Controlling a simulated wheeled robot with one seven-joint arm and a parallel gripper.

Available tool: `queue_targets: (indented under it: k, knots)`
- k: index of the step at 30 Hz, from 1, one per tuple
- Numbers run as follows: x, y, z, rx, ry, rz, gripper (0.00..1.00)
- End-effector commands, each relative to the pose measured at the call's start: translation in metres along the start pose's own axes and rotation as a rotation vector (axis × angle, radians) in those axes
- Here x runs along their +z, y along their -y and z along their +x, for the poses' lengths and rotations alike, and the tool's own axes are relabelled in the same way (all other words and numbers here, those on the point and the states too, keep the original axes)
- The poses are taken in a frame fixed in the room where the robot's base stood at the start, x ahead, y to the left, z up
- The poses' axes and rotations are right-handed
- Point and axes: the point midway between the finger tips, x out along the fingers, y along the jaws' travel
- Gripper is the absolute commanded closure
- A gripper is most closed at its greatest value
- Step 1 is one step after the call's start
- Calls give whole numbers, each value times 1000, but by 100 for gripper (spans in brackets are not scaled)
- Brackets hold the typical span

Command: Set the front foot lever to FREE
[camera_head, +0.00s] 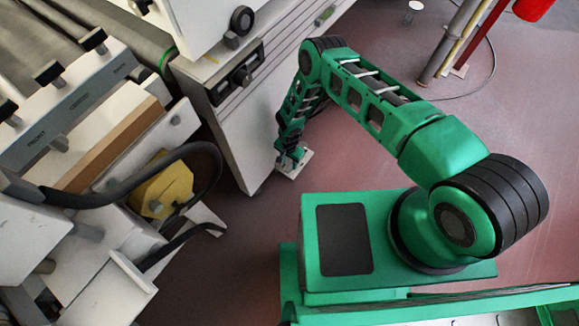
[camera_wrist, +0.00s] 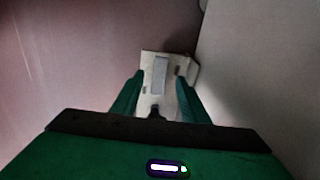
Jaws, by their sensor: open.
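The front foot lever appears in the wrist view as a small pale grey bar (camera_wrist: 160,75) on a whitish plate (camera_wrist: 150,58) low at the floor. My gripper (camera_wrist: 159,88) is open, with its two green fingers on either side of the lever; I cannot tell whether they touch it. In the head view my gripper (camera_head: 289,158) reaches down beside the white machine's lower corner, over the same plate (camera_head: 295,168). It hides most of the lever there. No FREE marking is readable in either view.
The white machine cabinet (camera_head: 235,130) stands close left of my gripper. A yellow block (camera_head: 163,187) with black hoses (camera_head: 150,168) lies further left. Open reddish floor (camera_head: 240,245) spreads in front. Coloured poles (camera_head: 462,40) and a red object (camera_head: 532,9) stand at the far right.

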Motion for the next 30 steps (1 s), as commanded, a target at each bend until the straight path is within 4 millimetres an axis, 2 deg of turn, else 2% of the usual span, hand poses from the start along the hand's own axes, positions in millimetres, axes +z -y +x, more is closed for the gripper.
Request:
queue_targets:
  k: [3, 9, 15, 23, 24, 29, 30]
  knots:
    - [1, 0, 20, 1, 1, -1, 59]
    - [1, 1, 42, 0, 1, -1, 59]
    - [1, 1, 51, 0, 1, -1, 59]
    - [1, 1, 52, 0, 1, -1, 59]
    - [1, 1, 52, 0, 1, -1, 62]
    - [1, 1, 52, 0, 1, -1, 100]
    - [1, 1, 52, 0, 1, -1, 100]
